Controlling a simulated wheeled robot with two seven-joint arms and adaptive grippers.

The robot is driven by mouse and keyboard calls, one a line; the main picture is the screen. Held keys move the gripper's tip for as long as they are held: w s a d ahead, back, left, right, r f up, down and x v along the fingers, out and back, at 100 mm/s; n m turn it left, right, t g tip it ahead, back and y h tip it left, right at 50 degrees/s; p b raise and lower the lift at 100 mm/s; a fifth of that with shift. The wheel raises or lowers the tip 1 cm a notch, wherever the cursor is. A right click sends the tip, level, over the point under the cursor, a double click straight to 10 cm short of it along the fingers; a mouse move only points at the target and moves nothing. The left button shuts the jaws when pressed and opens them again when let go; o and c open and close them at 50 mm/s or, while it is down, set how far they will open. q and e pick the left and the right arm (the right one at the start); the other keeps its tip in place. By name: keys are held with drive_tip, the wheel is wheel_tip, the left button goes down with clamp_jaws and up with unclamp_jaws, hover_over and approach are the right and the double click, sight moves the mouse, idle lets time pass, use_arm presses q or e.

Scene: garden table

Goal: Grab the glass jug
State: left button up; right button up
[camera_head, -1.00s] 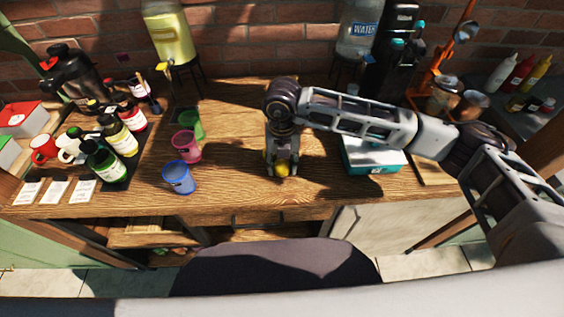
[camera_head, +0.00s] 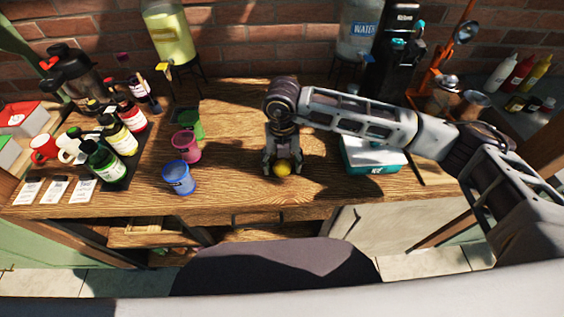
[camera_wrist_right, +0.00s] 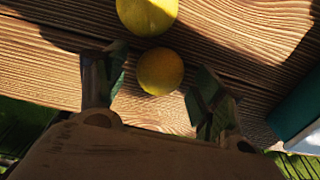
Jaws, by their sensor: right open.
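I cannot make out a glass jug for certain; a clear dispenser of yellow drink (camera_head: 170,38) with a tap stands at the back left, and a clear water container (camera_head: 359,30) at the back right. My right gripper (camera_head: 283,171) points down over the middle of the wooden table, its fingers spread. A yellow, lemon-like ball (camera_head: 282,169) shows between the fingertips. The right wrist view shows this ball (camera_wrist_right: 160,71) between the open fingers and a second yellow ball (camera_wrist_right: 147,12) just beyond. My left gripper is out of view.
Blue (camera_head: 179,178), pink (camera_head: 186,147) and green (camera_head: 192,125) cups stand left of my right gripper. Bottles (camera_head: 103,163) and a dark coffee pot (camera_head: 72,72) crowd the left. A teal-and-white box (camera_head: 372,157) sits under my right forearm. The table's front edge (camera_head: 300,208) is clear.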

sight(282, 163)
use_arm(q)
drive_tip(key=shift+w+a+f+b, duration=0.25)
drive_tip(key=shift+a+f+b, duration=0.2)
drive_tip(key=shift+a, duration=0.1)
use_arm(e)
wheel_tip(282, 163, up, 12)
idle(0.3)
